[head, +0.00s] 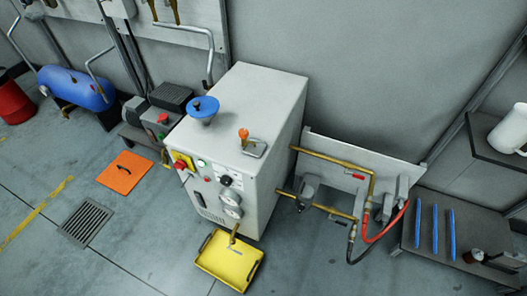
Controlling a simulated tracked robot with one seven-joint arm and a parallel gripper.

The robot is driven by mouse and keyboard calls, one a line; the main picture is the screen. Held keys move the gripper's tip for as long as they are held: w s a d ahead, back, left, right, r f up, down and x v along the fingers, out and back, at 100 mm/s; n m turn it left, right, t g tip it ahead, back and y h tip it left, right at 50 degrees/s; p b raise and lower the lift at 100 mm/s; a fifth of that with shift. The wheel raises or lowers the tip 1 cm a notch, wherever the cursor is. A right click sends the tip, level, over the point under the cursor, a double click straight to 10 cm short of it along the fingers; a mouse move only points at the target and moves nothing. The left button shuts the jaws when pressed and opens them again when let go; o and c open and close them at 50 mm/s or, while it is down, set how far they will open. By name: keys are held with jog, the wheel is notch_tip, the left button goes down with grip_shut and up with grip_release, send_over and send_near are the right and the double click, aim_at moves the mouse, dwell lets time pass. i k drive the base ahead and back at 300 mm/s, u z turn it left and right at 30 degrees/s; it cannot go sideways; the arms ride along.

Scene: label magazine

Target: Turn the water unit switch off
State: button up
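A pale grey box-shaped unit (265,105) stands in the middle of the head view. My gripper is not in view.
A yellow tray (228,260) lies before the unit. Brass pipes (335,158) and hoses (388,230) stand at its right, beside a bench with blue rods (435,228). A blue tank (75,88) and orange floor plate (125,172) are left. The front-left floor is clear around a drain grate (86,222).

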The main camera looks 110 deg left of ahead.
aim_at(180, 166)
jog(key=u, duration=0.55)
jog(key=i, duration=0.2)
jog(key=u, duration=3.1)
jog(key=k, duration=0.9)
jog(key=u, duration=0.2)
jog(key=i, duration=0.9)
jog(key=z, duration=0.05)
